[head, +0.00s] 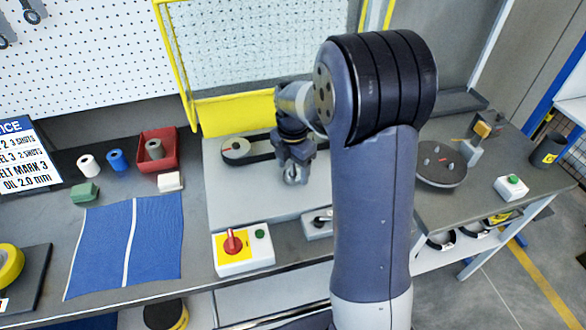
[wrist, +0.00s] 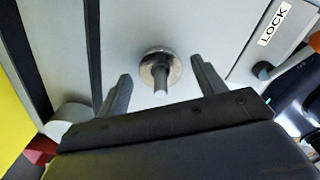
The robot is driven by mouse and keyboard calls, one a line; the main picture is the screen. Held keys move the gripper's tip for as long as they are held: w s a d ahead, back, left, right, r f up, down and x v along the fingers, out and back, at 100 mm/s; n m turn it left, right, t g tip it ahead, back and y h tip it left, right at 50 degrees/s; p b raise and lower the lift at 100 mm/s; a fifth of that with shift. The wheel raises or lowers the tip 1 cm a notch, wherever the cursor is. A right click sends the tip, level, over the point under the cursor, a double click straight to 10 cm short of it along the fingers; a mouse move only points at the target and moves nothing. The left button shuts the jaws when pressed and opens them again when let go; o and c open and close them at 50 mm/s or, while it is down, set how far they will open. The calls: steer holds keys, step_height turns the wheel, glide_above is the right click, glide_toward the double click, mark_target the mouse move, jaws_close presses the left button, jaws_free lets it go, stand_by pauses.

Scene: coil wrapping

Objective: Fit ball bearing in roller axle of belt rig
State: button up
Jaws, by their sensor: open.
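My gripper (wrist: 162,86) is open, with its two dark fingers on either side of the roller axle. In the wrist view the roller axle (wrist: 161,83) is a short dark shaft pointing towards the camera. A shiny metal ring (wrist: 147,71), which looks like the ball bearing, sits around the axle's base. I cannot tell how firmly it is seated. No finger visibly touches the ring or axle. In the head view my gripper (head: 293,176) hangs low over the belt rig's grey plate (head: 235,196). The belt's left roller (head: 236,148) shows at the back.
A yellow-framed guard (head: 232,112) stands behind the rig. A control box with a red knob (head: 232,240) and a lever block (head: 318,223) stand in front. A red bin (head: 157,160) and blue mat (head: 128,245) lie left. A round black plate (head: 441,166) is right.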

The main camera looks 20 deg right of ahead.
step_height(320, 180, up, 10)
steer(key=shift+f+b, duration=0.1)
steer(key=shift+b, duration=0.2)
step_height(320, 180, down, 11)
steer(key=shift+r+p, duration=0.1)
steer(key=shift+p, duration=0.35)
steer(key=shift+r, duration=0.45)
